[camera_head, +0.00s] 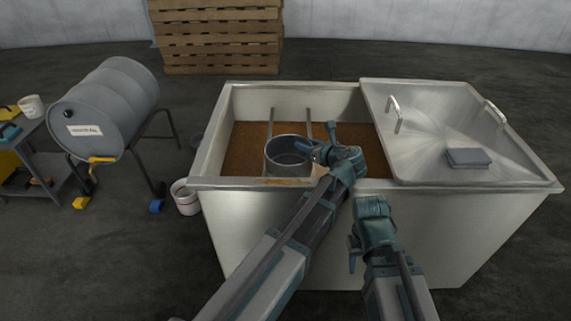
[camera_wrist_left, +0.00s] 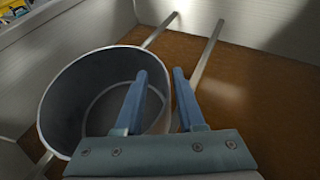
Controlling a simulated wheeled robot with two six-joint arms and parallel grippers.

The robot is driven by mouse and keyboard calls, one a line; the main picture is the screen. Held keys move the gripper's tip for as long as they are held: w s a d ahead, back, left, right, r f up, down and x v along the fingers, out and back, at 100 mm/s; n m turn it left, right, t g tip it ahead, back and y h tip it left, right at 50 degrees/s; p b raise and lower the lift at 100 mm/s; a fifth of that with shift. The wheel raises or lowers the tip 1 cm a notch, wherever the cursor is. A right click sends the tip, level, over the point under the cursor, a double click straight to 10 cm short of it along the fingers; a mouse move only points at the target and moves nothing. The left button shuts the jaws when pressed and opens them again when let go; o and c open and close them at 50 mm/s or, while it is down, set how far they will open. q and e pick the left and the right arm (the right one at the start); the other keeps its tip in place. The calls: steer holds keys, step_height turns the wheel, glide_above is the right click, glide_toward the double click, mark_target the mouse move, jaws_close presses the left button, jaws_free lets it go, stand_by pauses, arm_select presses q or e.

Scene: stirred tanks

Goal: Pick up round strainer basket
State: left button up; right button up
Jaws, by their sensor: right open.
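The round strainer basket (camera_head: 286,168) is a grey metal cylinder, open at the top, in the open left part of the steel tank. In the left wrist view the basket (camera_wrist_left: 75,95) fills the left half. My left gripper (camera_head: 316,151) is at the basket's right rim. In the left wrist view my left gripper's (camera_wrist_left: 165,73) fingers are apart, one over the basket's inside and the other beyond its right wall. Whether they touch the wall is unclear. My right gripper (camera_head: 353,250) is in front of the tank, partly hidden by its wrist, and empty.
The tank (camera_head: 220,130) holds brown contents with two metal bars (camera_head: 308,124) across them. A steel lid (camera_head: 430,120) with handles and a grey block (camera_head: 468,158) covers its right part. A grey drum (camera_head: 108,100), a white bucket (camera_head: 187,199) and pallets (camera_head: 215,35) stand around.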

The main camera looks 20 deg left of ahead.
arm_select(q)
jaws_close()
stand_by(1.4)
